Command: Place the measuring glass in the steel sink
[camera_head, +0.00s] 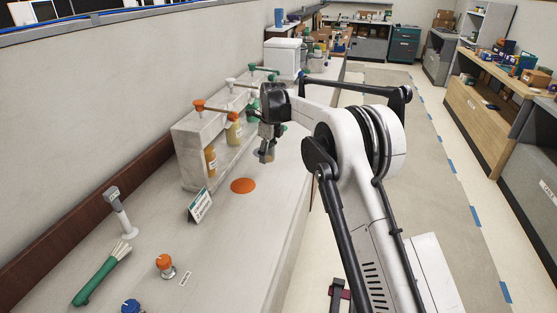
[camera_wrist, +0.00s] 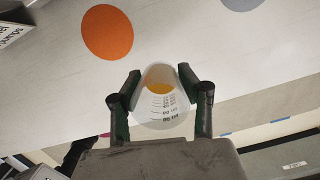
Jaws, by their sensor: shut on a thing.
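The measuring glass (camera_wrist: 163,112) is a clear, tapered vessel with dark graduation marks and something amber inside, seen in the wrist view. My gripper (camera_wrist: 160,88) is shut on it, with one finger on each side. In the head view my gripper (camera_head: 266,154) hangs over the pale counter, just right of the dispenser stand; the glass is hard to make out there. I cannot make out the steel sink in either view.
A grey stand (camera_head: 196,150) with pump bottles is left of my gripper. An orange disc (camera_head: 243,186) and a small sign (camera_head: 199,205) are in front. A green leek-like bundle (camera_head: 98,276) and an orange-topped jar (camera_head: 165,265) lie nearer.

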